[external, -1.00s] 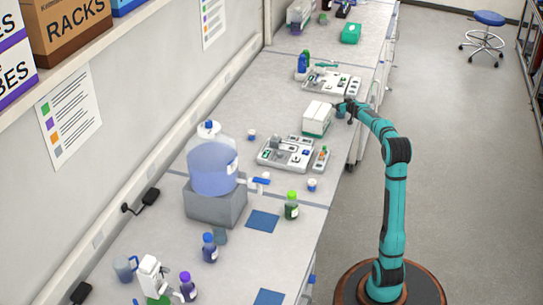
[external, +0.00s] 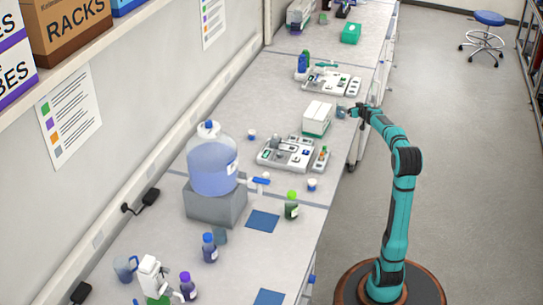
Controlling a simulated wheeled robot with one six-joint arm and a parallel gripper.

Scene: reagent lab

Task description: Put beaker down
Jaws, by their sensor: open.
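A small blue-grey beaker (external: 340,112) stands at the right edge of the bench, just right of a white-topped box with a green base (external: 318,118). My gripper (external: 353,113) is just right of the beaker, at the bench edge. It is open and appears apart from the beaker, though the gap is small at this size. The beaker looks upright.
Trays of small parts (external: 290,154) lie nearer and farther along the bench (external: 225,120). A large water jug (external: 211,165) stands on a grey block (external: 214,204). A green-capped bottle (external: 291,206) and blue mats (external: 262,221) are nearer.

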